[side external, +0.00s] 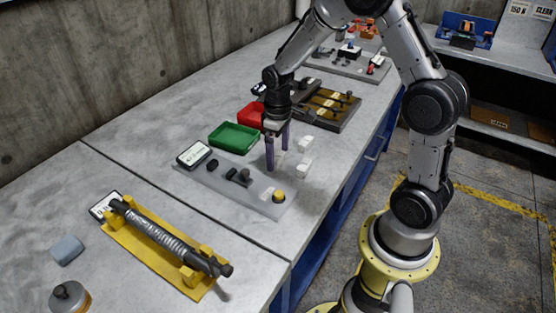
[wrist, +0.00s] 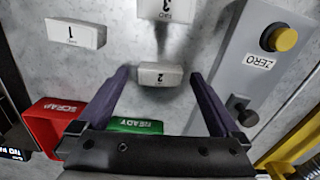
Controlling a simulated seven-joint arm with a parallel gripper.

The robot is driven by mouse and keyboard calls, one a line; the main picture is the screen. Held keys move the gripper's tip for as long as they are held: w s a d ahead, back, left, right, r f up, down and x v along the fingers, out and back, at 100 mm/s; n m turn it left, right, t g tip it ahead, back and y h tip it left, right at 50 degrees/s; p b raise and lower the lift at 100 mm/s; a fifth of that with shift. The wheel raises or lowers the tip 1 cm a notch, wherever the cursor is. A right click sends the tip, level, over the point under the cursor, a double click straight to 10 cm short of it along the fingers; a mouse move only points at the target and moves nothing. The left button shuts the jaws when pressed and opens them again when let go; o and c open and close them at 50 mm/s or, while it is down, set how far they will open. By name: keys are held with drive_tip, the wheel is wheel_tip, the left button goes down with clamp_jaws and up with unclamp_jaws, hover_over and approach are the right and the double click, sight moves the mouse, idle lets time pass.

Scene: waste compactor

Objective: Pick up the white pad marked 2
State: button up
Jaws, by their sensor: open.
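The white pad marked 2 (wrist: 160,76) lies on the grey bench top, in the middle of the wrist view. My gripper (wrist: 161,75) is open, with one purple finger on each side of the pad and a visible gap on both sides. In the side view my gripper (side external: 277,149) points down at the bench, and a small white piece of a pad shows by its fingers, mostly hidden. How high the fingertips are above the bench is hard to tell.
White pads marked 1 (wrist: 75,34) and 3 (wrist: 177,8) lie nearby. The green tray (side external: 234,138) and red tray (side external: 251,115) stand behind my gripper. A grey panel with a yellow button (side external: 278,196) lies in front, and a yellow fixture (side external: 160,240) stands further left.

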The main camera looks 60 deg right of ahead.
drive_tip(key=shift+f, duration=0.1)
drive_tip(key=shift+c, duration=0.2)
drive_tip(key=c, duration=1.4)
drive_tip(key=shift+o, duration=0.2)
